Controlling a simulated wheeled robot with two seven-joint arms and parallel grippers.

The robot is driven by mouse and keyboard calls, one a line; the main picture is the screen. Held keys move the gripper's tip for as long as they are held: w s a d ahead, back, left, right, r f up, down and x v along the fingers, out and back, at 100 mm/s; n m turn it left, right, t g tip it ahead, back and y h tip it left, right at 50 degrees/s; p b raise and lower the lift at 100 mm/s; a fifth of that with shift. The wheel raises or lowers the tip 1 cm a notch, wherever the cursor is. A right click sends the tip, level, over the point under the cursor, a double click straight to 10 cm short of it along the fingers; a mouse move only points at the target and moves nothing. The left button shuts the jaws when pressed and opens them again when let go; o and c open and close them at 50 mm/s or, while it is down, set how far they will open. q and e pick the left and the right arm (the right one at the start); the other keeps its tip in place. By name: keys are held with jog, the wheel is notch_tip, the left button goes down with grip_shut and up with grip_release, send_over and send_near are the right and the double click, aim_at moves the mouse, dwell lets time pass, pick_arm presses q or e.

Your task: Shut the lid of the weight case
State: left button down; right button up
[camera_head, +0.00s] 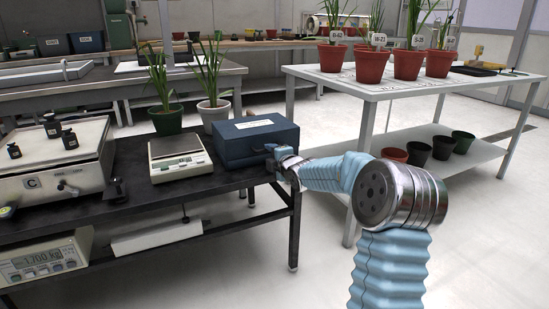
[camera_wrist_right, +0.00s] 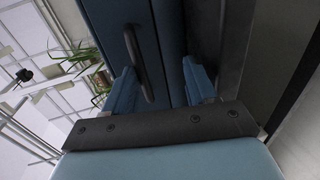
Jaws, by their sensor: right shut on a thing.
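The weight case (camera_head: 243,149) is a blue box with a pale label on top, at the right end of the black table in the head view. Its lid looks down on the body; I cannot tell whether a thin gap is left. My right gripper (camera_head: 272,159) is at the case's right front corner. In the right wrist view its blue fingers (camera_wrist_right: 162,88) stand on either side of part of the blue case (camera_wrist_right: 172,40), beside a dark handle (camera_wrist_right: 138,60). The gripper is shut on the case; the exact contact is partly hidden. My left gripper is out of view.
On the black table (camera_head: 225,182), a small scale (camera_head: 180,170) stands left of the case, with potted plants (camera_head: 213,112) behind. A larger scale (camera_head: 50,165) bears black weights. A white table (camera_head: 375,92) with red pots stands right, across open floor.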

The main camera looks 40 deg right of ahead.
jog(key=p+v, duration=0.1)
jog(key=v, duration=1.2)
jog(key=shift+s, duration=0.4)
jog(key=w+a+f+m+g+y, duration=0.25)
jog(key=a+f, duration=0.25)
jog(key=f, duration=0.4)
jog(key=w+a+f+m+g+y, duration=0.1)
jog(key=a+f+m, duration=0.3)
jog(key=f, duration=0.5)
jog(key=s+a+f+m+g+y, duration=0.1)
jog(key=s+a+f+m+g, duration=0.15)
jog(key=a+f, duration=0.5)
jog(key=s+a+f+m+g+y, duration=0.2)
jog(key=s+a+f, duration=0.1)
jog(key=a+f, duration=0.45)
jog(key=s+a+f+m+g+y, duration=0.1)
jog(key=s+a+f+m+g, duration=0.2)
jog(key=s+a+f, duration=0.5)
jog(key=s+a+f+m+g, duration=0.3)
jog(key=s+a+f, duration=0.25)
jog(key=s, duration=0.45)
notch_tip(320, 180, up, 15)
jog(key=p, duration=1.5)
jog(key=shift+w+d, duration=0.25)
jog(key=shift+w, duration=0.05)
